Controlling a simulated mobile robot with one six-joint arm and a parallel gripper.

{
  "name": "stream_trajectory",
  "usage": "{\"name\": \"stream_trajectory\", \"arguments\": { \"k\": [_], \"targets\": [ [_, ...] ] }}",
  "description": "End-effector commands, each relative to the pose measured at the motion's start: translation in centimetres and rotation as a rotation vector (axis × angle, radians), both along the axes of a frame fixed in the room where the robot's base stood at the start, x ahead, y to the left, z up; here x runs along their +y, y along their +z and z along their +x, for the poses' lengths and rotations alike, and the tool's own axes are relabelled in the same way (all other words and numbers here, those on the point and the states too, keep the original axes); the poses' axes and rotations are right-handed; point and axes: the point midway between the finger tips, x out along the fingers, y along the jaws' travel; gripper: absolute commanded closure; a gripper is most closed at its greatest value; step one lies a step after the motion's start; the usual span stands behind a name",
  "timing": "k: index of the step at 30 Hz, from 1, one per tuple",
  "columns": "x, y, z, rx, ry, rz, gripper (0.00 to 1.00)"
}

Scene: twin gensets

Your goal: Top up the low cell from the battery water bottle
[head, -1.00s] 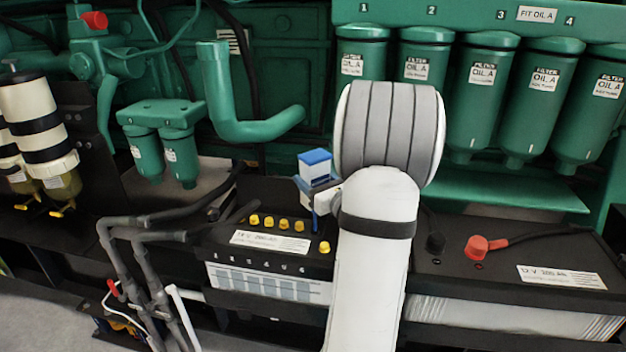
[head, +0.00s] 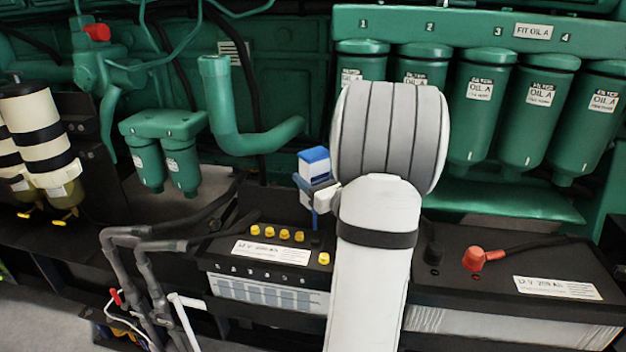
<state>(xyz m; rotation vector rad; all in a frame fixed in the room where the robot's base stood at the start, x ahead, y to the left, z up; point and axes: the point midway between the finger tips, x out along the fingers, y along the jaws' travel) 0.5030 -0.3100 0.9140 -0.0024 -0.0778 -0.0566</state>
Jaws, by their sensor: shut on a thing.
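The battery water bottle (head: 313,168) is white with a blue top. It stands roughly upright above the back right part of the left battery (head: 225,262). My gripper (head: 320,193) is shut on it; my own arm hides part of the grip. Several yellow cell caps (head: 270,231) sit in a row on the left battery. One more yellow cap (head: 324,258) lies apart, nearer the front edge, right of the white label. The cell opening at the right end of the row is too dark and small to make out. The bottle appears apart from the battery top.
The right battery (head: 450,285) has a red terminal cover (head: 476,258). Green oil filters (head: 478,110) hang behind my arm. A green bent pipe (head: 235,125) stands behind the bottle.

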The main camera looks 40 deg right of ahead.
Motion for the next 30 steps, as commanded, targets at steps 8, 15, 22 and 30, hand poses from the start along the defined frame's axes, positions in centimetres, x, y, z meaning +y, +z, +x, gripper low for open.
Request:
{"name": "stream_trajectory", "arguments": {
  "k": [8, 15, 22, 30],
  "targets": [
    [2.4, 0.2, -2.0, -0.003, 0.0, -0.002, 0.67],
    [4.5, 0.3, -3.9, -0.004, 0.0, -0.002, 0.67],
    [6.6, 0.3, -5.6, -0.005, 0.0, -0.003, 0.67],
    [8.2, 0.0, -6.9, -0.006, 0.004, -0.007, 0.67]
  ]
}}
